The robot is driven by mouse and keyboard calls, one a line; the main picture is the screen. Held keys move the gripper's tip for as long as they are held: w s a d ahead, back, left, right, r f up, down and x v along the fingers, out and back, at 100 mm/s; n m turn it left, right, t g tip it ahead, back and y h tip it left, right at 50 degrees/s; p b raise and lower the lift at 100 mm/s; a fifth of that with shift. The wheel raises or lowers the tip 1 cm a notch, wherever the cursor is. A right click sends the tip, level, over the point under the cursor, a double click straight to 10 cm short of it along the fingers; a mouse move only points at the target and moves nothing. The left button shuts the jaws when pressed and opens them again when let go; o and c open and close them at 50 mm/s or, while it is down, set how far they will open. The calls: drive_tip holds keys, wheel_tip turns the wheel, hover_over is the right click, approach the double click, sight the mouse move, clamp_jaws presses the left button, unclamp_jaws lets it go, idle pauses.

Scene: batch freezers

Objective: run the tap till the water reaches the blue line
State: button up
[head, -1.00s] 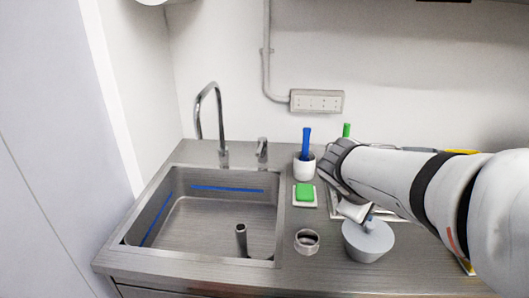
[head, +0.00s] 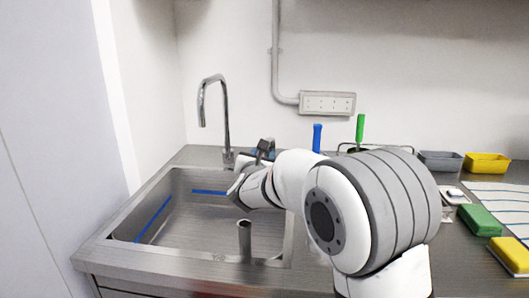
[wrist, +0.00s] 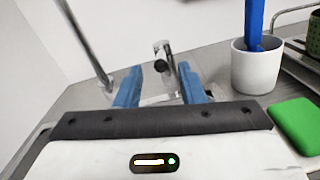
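The steel sink (head: 190,232) is at the left of the head view. A blue line (head: 152,220) runs along its left wall and back wall. A grey upright pipe (head: 244,240) stands in it, and I see no water. The tall curved tap spout (head: 226,125) rises behind the sink; its lower part shows in the wrist view (wrist: 88,45). A short metal tap handle (wrist: 163,58) shows between and beyond the blue fingers of my gripper (wrist: 160,88), which are apart with no visible contact. In the head view my arm largely hides the gripper and handle.
A white cup (wrist: 257,68) with a blue-handled tool and a green sponge (wrist: 295,122) are close on the gripper's right. Farther right are grey (head: 440,160) and yellow (head: 487,162) tubs, a green block (head: 480,220) and a striped cloth (head: 505,200).

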drive_tip(key=w, duration=0.5)
drive_tip(key=shift+w+d, duration=0.25)
drive_tip(key=shift+w, duration=0.05)
drive_tip(key=shift+c, duration=0.6)
clamp_jaws()
